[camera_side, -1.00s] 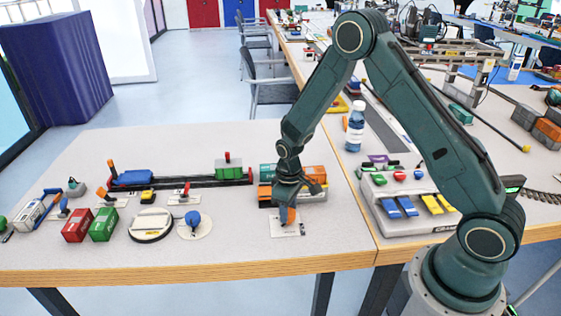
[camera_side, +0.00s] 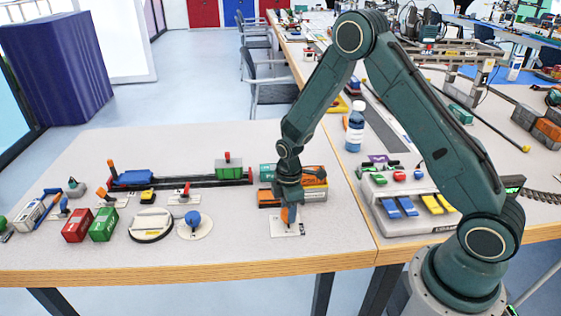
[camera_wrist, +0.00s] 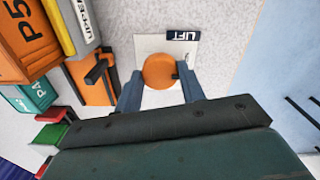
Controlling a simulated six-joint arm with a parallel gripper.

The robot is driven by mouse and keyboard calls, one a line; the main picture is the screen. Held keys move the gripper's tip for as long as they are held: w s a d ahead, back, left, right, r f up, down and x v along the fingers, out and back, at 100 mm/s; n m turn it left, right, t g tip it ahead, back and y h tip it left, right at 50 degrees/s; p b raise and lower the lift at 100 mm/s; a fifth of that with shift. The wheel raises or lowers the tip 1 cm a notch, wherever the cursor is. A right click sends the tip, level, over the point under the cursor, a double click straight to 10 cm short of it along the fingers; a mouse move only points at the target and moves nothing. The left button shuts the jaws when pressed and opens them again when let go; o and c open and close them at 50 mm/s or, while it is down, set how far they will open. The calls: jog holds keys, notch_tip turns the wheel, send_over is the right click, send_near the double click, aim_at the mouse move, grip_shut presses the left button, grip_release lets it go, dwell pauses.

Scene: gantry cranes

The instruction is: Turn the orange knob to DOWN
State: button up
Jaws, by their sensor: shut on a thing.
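The orange knob (camera_side: 291,214) sits on a small white plate (camera_side: 279,230) near the front edge of the table. A dark label (camera_wrist: 183,35) reading LIFT is at the plate's upper right. No DOWN mark is readable. My gripper (camera_side: 288,205) points down over the plate. Its fingers (camera_wrist: 158,90) are on either side of the knob and shut on it.
Stacked orange and green containers (camera_side: 314,185) stand just behind my gripper. A blue knob (camera_side: 193,219) on a round plate is to the left. A grey control box (camera_side: 410,212) with coloured keys is to the right. The table in front of the plate is clear.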

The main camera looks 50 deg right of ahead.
jog(key=shift+n, duration=0.3)
jog(key=o, duration=1)
jog(key=shift+c, duration=0.2)
jog(key=shift+r, duration=0.1)
notch_tip(320, 180, up, 14)
dwell(0.7)
